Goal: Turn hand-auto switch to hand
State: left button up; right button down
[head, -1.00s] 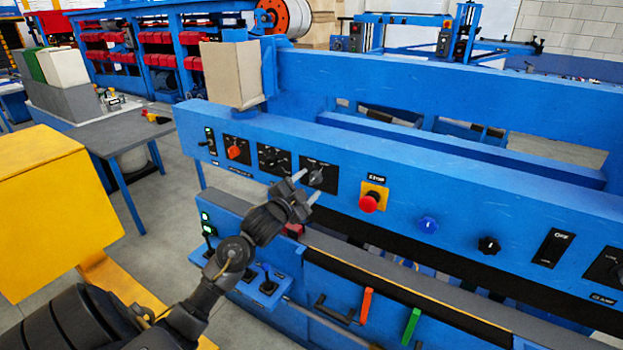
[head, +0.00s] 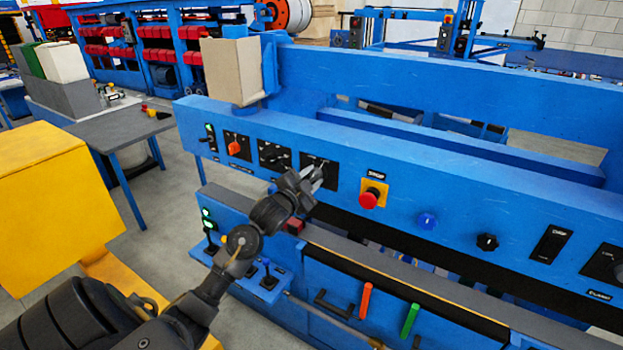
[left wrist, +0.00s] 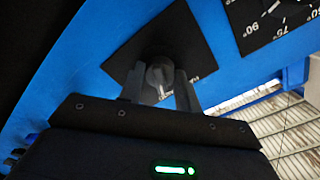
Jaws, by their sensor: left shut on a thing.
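The hand-auto switch is a grey rotary knob on a black plate (head: 327,168) on the blue panel. In the left wrist view the knob (left wrist: 157,76) sits between the two fingers on its dark plate (left wrist: 195,50). A small light pointer mark shows on the knob; the label is mostly hidden and unreadable. My left gripper (head: 314,176) is shut on the knob, one finger on each side. It also shows in the left wrist view (left wrist: 160,88). In the head view the fingers cover most of the knob. My right gripper is not in view.
Left of the switch, the panel (head: 480,200) carries a black dial plate (head: 273,157) and an orange-red knob (head: 234,148). To its right are a red stop button (head: 369,197), a blue button (head: 427,221) and a black knob (head: 488,242). A lower ledge with levers lies below.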

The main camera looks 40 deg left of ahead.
pick_arm(q)
jog(key=shift+r+n+p, duration=0.15)
jog(key=shift+n+p, duration=0.85)
jog(key=shift+p, duration=0.05)
jog(key=shift+n+p, duration=1.1)
jog(key=shift+n, duration=0.1)
jog(key=n+p, duration=0.2)
jog(key=n, duration=0.1)
jog(key=shift+n+p, duration=0.85)
jog(key=shift+n, duration=0.35)
jog(key=o, duration=1)
